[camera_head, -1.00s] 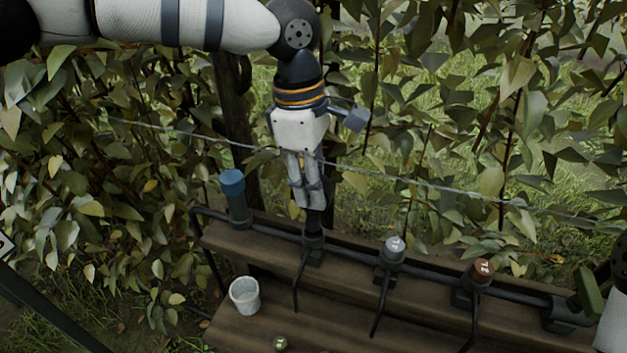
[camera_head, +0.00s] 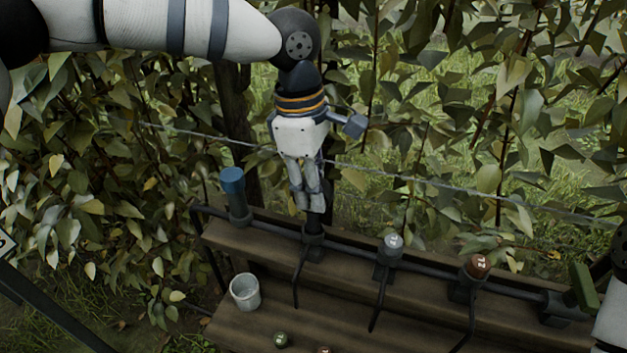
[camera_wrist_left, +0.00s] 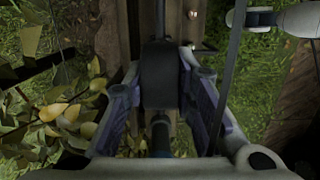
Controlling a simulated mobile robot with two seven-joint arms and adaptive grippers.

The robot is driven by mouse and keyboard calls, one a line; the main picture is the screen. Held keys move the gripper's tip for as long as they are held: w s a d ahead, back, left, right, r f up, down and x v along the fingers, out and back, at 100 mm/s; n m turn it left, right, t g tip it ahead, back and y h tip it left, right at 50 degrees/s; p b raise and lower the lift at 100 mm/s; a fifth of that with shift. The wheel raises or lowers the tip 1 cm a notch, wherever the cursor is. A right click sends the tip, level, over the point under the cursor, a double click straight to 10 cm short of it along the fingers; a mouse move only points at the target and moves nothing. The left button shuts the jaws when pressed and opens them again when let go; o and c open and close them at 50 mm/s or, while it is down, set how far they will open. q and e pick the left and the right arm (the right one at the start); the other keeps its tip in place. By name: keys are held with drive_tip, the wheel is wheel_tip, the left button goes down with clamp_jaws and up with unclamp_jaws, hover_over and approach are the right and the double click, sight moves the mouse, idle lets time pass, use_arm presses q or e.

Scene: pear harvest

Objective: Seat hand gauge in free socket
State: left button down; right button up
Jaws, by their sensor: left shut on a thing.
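My left gripper (camera_head: 310,203) points down over the dark rail and is shut on a dark, slim thing, probably the hand gauge (camera_head: 315,221). The fingers hide most of it. Its lower end meets or stands just above the dark socket (camera_head: 313,243); I cannot tell whether it is inside. In the left wrist view, the fingers flank a dark stem (camera_wrist_left: 160,132), in line with a dark block (camera_wrist_left: 159,75).
The other sockets hold a blue-capped tool (camera_head: 234,190), a grey-topped piece (camera_head: 392,246), a brown-topped piece (camera_head: 477,267) and a green-handled tool (camera_head: 583,287). A white bucket (camera_head: 245,291) stands on the wooden bench (camera_head: 240,334). Leafy branches and a wire lie behind.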

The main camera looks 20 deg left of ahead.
use_arm(q)
drive_tip(key=shift+f, duration=0.6)
idle(0.5)
drive_tip(key=c, duration=1.2)
unclamp_jaws()
drive_tip(key=shift+c, duration=0.2)
drive_tip(key=r, duration=0.4)
drive_tip(key=a+r, duration=0.1)
drive_tip(key=r, duration=0.7)
drive_tip(key=shift+a, duration=0.2)
